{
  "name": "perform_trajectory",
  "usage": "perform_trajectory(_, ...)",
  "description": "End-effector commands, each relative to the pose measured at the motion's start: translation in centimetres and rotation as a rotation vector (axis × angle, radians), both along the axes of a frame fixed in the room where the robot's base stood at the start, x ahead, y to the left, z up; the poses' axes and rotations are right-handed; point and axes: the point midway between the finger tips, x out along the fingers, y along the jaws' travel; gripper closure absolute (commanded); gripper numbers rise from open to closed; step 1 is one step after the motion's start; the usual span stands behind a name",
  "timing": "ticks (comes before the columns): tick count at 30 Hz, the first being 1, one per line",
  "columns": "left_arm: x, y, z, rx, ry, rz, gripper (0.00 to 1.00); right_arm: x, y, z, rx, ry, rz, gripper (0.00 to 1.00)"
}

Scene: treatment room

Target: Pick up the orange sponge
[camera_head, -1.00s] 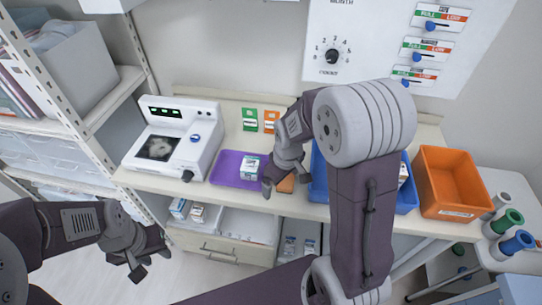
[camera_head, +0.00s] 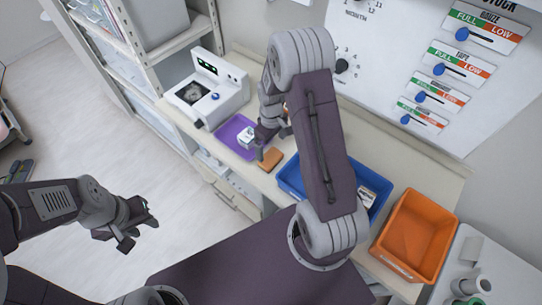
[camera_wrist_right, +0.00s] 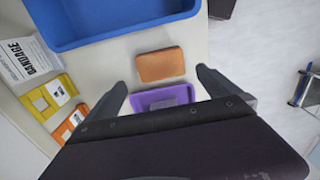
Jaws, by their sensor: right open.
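The orange sponge (camera_head: 270,160) lies flat on the counter between the purple tray and the blue bin. In the right wrist view the sponge (camera_wrist_right: 161,65) lies ahead of and between the two fingers. My right gripper (camera_head: 266,143) is open and empty, close beside the sponge; it also shows in the right wrist view (camera_wrist_right: 165,88). I cannot tell its exact height above the counter. My left gripper (camera_head: 135,230) hangs over the floor at the left, away from the counter, with its fingers apart and nothing between them.
The purple tray (camera_head: 228,135) holds a small white box (camera_head: 246,137). The blue bin (camera_head: 290,182) stands right of the sponge, partly behind my right arm. An orange bin (camera_head: 415,235) is further right. A white device (camera_head: 207,90) stands at the left end. A bandage pack (camera_wrist_right: 28,60) lies near the blue bin.

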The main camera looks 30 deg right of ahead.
Motion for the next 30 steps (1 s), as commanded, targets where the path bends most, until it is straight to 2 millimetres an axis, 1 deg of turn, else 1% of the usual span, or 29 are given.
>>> perform_trajectory(1,0.0,0.0,0.5,0.000,0.000,0.000,0.64,-0.1,-0.1,0.4,0.000,0.002,-0.004,0.00)
perform_trajectory(3,0.0,0.0,0.5,0.000,0.000,0.000,0.64,-0.1,-0.2,0.5,0.001,0.001,-0.006,0.00)
perform_trajectory(6,0.0,0.0,0.5,0.000,0.000,0.000,0.64,-0.1,-0.2,0.1,0.001,0.004,-0.007,0.00)
perform_trajectory(12,0.0,0.0,1.5,0.000,0.000,0.000,0.64,-0.1,-0.2,-2.8,0.001,0.005,-0.006,0.00)
perform_trajectory(15,0.0,0.0,1.5,0.000,0.000,0.000,0.64,-0.1,-0.2,-3.5,0.000,0.002,-0.006,0.00)
perform_trajectory(17,0.0,0.0,1.5,0.000,0.000,0.000,0.64,-0.1,-0.2,-3.6,0.001,0.001,-0.006,0.00)
perform_trajectory(19,0.0,0.0,1.9,0.000,0.001,0.000,0.64,-0.2,-0.1,-4.1,0.000,0.004,-0.006,0.00)
perform_trajectory(23,0.0,0.0,3.2,0.000,0.000,0.000,0.64,-0.4,0.0,-6.2,0.001,0.007,-0.006,0.00)
perform_trajectory(25,0.0,0.0,3.3,0.000,0.000,0.000,0.64,-0.3,0.0,-7.5,0.000,0.004,-0.006,0.00)
perform_trajectory(27,0.0,0.0,3.4,0.000,0.000,0.000,0.64,-0.2,0.0,-8.3,0.000,0.002,-0.006,0.00)
perform_trajectory(30,0.0,0.0,3.3,0.000,0.000,0.000,0.64,-0.2,0.0,-8.7,0.000,0.001,-0.006,0.00)
